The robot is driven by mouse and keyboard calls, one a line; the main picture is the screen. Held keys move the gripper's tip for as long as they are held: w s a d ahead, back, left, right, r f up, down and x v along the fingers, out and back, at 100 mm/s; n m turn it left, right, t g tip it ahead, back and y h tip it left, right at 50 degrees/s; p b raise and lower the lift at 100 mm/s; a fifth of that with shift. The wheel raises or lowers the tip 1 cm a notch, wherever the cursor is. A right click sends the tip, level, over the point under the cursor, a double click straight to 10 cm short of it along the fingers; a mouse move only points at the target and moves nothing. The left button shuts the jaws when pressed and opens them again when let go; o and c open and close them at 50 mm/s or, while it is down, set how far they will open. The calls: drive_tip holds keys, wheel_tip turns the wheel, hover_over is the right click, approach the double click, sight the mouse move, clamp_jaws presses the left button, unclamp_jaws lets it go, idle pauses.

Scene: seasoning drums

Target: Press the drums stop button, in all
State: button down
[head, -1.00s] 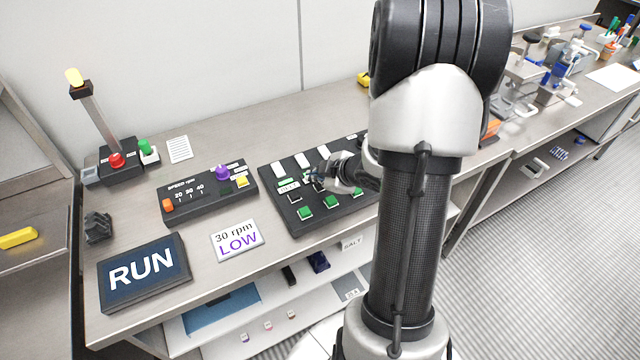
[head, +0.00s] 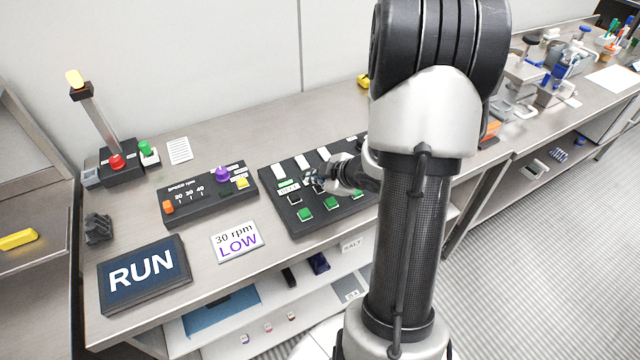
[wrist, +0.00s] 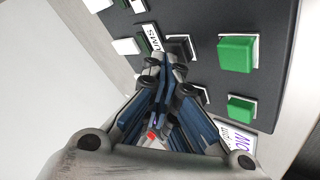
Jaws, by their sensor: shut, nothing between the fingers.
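The black button panel (head: 280,215) lies on the bench, with a row of white labels or keys at the back, dark buttons in the middle and green buttons in front. My gripper (head: 318,182) is over the middle row; its fingers are shut and empty. In the wrist view my gripper (wrist: 165,62) has its fingertips close beside a dark square button (wrist: 181,46), next to a white label (wrist: 151,36) ending in "UMS". I cannot tell whether the tips touch the button. Another dark button (head: 294,199) shows at the left. My fingers and arm hide part of the panel.
A speed panel (head: 190,205) with orange, purple and yellow controls stands to the left. A red button box (head: 122,170) with a lamp post is farther left. A RUN display (head: 145,274) and a "30 rpm LOW" card (head: 237,241) lie in front.

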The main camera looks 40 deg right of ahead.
sight(318, 188)
drive_tip(key=shift+r+p, duration=0.45)
drive_tip(key=shift+r, duration=0.15)
drive_tip(key=shift+r, duration=0.1)
wheel_tip(318, 188, up, 5)
drive_tip(key=p, duration=0.5)
idle(0.6)
